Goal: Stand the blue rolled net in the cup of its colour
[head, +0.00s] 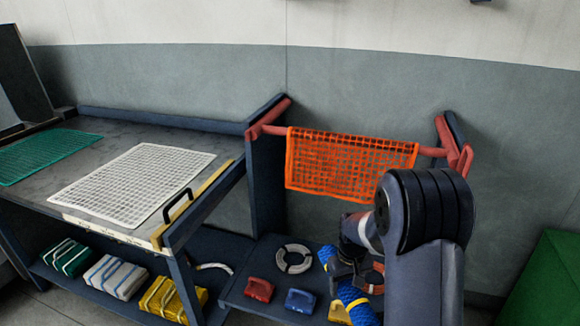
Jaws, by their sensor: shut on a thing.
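The blue rolled net (354,301) is a long textured roll with a pale band, in the lower middle of the head view. It is tilted, its upper end to the left and its lower end to the right. My gripper (350,276) is shut around its middle part, and the arm partly hides both. A small blue holder (300,302), which looks like the blue cup, sits on the low shelf just left of the roll. A red one (259,289) stands left of it, and a yellow one (338,313) is partly hidden by the roll. The roll appears apart from the blue holder.
An orange net (345,165) hangs from a red rail above the shelf. A white ring (293,259) lies behind the holders. A table at left bears a white net (130,184) and a green net (45,155). Wrapped bundles (115,277) lie beneath. A green box (550,280) stands at right.

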